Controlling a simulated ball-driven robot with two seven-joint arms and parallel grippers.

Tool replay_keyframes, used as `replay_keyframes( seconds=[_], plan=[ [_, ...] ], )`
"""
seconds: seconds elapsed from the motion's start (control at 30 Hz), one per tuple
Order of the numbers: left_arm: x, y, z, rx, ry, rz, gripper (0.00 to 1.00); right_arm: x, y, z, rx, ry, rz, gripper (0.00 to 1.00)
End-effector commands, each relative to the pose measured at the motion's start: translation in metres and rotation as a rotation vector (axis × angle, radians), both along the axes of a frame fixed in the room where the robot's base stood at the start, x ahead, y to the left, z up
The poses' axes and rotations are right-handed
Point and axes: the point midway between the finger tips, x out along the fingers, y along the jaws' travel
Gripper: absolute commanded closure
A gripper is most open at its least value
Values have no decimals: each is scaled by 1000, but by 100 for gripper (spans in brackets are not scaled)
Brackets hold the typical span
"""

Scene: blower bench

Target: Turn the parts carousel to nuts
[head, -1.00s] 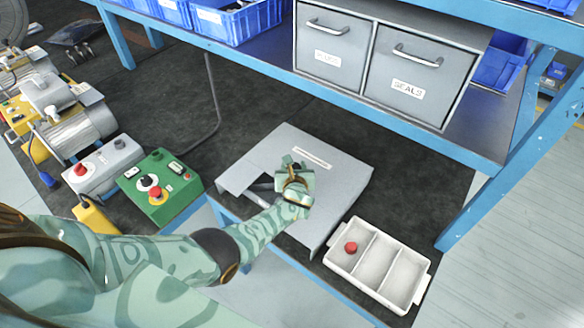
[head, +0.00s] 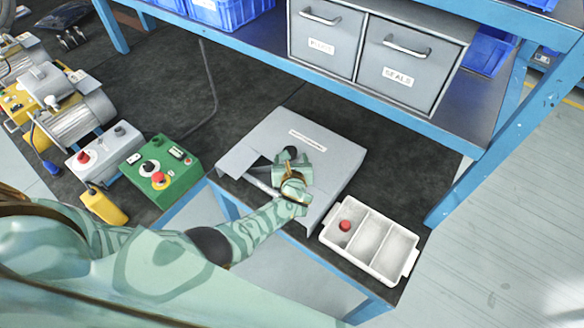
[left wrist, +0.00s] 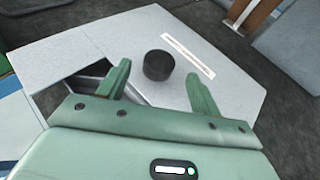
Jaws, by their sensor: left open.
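The parts carousel shows as a grey box (head: 322,165) with a flat top and a cut-out at its left side. A round black knob (head: 290,153) stands on its top. My left gripper (head: 291,163) is over the box, right by the knob. In the left wrist view, the knob (left wrist: 158,65) appears between and a little beyond the two open fingers (left wrist: 158,78); contact cannot be told. Through the cut-out (left wrist: 82,88) I see a dark space with a pale metal-like part. The white label strip (left wrist: 188,57) is too small to read. My right gripper is out of view.
A white three-section tray (head: 369,246) with a red item (head: 345,226) is right of the box. A green control box (head: 160,172) with buttons is at left. Grey drawers (head: 405,65), one labelled SEALS, hang behind. Dark mat (head: 400,165) lies clear between.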

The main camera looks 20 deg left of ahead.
Motion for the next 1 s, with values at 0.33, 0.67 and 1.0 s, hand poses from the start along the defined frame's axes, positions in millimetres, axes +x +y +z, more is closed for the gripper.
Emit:
replay_keyframes(
  seconds=[0.33,0.67,1.0],
  plan=[
    [-70,-36,38,0,1,0,36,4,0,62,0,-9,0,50],
    [-85,-45,40,0,-1,0,36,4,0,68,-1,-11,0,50],
    [-85,-44,40,0,0,0,36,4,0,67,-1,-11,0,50]
  ],
)
